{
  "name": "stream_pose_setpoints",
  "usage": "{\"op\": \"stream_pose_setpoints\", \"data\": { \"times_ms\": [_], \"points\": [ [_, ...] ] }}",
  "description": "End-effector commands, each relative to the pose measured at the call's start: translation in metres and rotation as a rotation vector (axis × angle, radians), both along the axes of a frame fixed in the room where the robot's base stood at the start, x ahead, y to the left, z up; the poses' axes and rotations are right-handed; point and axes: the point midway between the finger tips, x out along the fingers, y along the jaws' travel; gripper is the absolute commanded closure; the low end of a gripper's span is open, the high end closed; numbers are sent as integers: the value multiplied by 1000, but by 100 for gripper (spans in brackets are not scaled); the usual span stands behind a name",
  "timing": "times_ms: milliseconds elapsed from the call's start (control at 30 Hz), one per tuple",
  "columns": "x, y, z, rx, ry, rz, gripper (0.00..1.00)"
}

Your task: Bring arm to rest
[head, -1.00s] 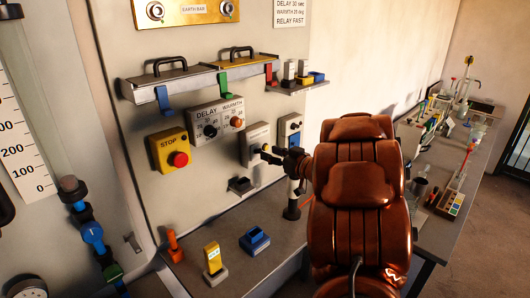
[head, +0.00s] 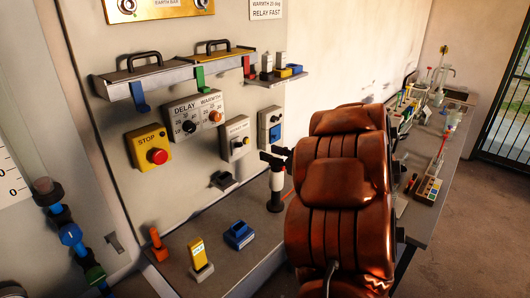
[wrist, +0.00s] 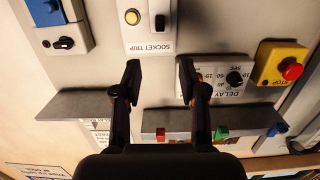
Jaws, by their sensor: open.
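My gripper shows in the wrist view (wrist: 157,82) with its two black fingers spread wide and nothing between them. It faces the wall panel (wrist: 220,28), which appears upside down there. A box marked SOCKET TRIP (wrist: 150,28), with a yellow button and a black switch, lies beyond the fingertips. In the head view my copper-brown arm (head: 340,200) fills the centre right and hides most of the gripper. A dark part at the arm's left edge may be a fingertip; I cannot tell.
The panel carries a red STOP button (head: 157,156), a DELAY and WARMTH dial plate (head: 193,118) and a shelf (head: 170,78). A cluttered side bench (head: 440,150) runs right; floor is open beyond.

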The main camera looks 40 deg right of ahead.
Motion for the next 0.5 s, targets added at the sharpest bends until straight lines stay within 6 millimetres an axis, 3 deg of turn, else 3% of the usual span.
{"op": "stream_pose_setpoints", "data": {
  "times_ms": [333,500],
  "points": [
    [2,0,0,-8,5,-6,58],
    [13,-5,3,-73,44,-71,58]
  ]
}}
